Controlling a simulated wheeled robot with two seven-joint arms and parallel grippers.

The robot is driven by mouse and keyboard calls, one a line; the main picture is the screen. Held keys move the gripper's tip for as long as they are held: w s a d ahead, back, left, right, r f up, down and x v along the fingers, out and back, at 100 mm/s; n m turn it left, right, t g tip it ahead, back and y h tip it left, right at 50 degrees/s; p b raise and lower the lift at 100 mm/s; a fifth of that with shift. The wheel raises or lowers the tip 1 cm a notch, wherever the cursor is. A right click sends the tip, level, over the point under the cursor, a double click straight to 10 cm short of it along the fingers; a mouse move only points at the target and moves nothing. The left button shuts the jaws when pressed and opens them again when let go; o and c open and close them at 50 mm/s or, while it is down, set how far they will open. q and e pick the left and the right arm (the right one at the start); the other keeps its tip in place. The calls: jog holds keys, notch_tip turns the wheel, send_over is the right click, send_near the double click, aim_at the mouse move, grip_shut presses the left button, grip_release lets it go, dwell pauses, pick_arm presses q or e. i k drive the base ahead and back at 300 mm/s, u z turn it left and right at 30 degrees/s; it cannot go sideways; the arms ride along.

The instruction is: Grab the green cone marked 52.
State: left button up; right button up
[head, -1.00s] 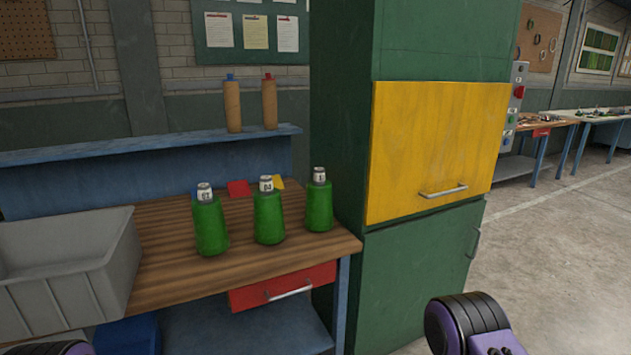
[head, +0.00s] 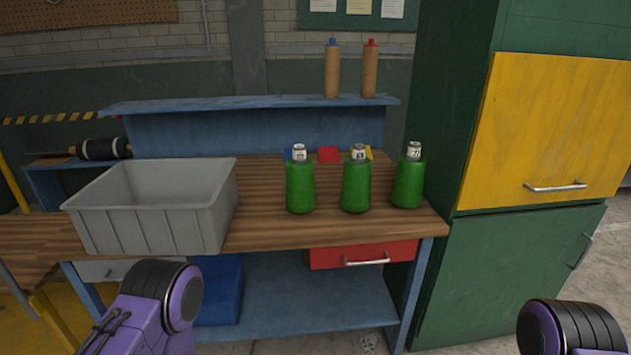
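Three green cones with white labelled tops stand upright in a row on the wooden workbench (head: 265,225): a left cone (head: 300,187), a middle cone (head: 356,186) and a right cone (head: 408,182). The numbers on their tops are too small for me to read now, so I cannot tell which is 52. Purple and black parts of my two arms show at the bottom left and bottom right, both apart from the cones. Neither gripper's fingers are in view.
An empty-looking grey bin (head: 150,230) stands on the bench left of the cones. A blue shelf (head: 250,103) behind holds two brown cylinders (head: 332,72). A green cabinet (head: 515,260) with a yellow door (head: 550,125) stands close on the right. A red drawer (head: 362,255) is below the bench top.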

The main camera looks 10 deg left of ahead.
aim_at(301, 199)
jog(key=k, duration=0.6)
jog(key=u, duration=0.35)
jog(key=i, duration=1.5)
jog(key=z, duration=0.4)
